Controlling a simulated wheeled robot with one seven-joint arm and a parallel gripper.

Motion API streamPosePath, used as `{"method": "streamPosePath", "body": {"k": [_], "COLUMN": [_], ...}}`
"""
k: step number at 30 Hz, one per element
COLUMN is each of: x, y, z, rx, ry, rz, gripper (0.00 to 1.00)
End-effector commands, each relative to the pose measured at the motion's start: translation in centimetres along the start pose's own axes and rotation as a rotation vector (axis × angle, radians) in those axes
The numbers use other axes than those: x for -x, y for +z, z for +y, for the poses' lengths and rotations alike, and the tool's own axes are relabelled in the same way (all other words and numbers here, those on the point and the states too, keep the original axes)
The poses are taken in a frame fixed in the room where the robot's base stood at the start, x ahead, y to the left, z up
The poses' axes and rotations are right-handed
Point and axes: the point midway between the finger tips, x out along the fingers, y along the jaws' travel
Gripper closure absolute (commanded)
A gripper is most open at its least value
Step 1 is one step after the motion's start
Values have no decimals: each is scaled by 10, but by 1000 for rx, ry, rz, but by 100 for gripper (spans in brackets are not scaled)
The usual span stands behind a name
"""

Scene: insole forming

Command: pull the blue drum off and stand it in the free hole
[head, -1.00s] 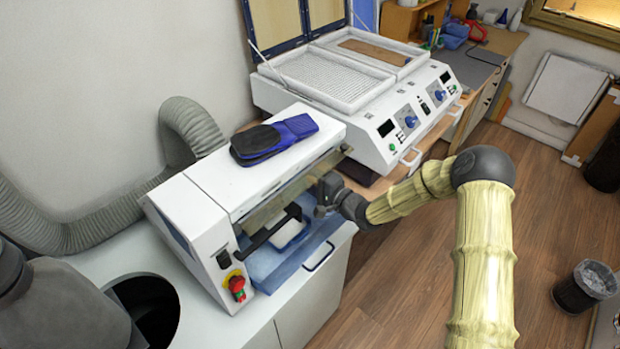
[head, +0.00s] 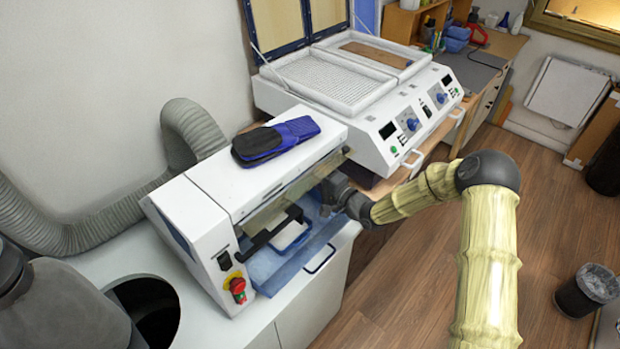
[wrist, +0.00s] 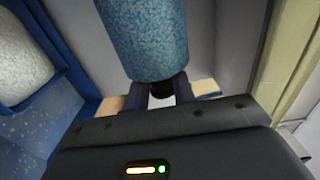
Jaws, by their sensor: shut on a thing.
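The blue drum (wrist: 157,38) is a speckled blue cylinder at the top of the wrist view, its near end toward my gripper. My gripper (wrist: 160,92) is shut on it by a small dark part at that end. In the head view my gripper (head: 334,192) is at the right end of the white machine, partly under its hood, and the drum cannot be made out clearly there. I cannot make out the free hole in either view.
The white machine (head: 212,190) has a blue tray (head: 266,262) with a white piece (head: 290,236) in it. Blue-black insoles (head: 276,140) lie on top. A dark round opening (head: 148,308) is in the counter at lower left.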

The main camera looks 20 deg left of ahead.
Motion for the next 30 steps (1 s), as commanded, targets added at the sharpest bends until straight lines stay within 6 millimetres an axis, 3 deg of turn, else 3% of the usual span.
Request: {"method": "streamPosePath", "body": {"k": [30], "x": [0], "y": [-25], "z": [-1], "rx": [0], "ry": [-3], "rz": [0], "gripper": [100]}}
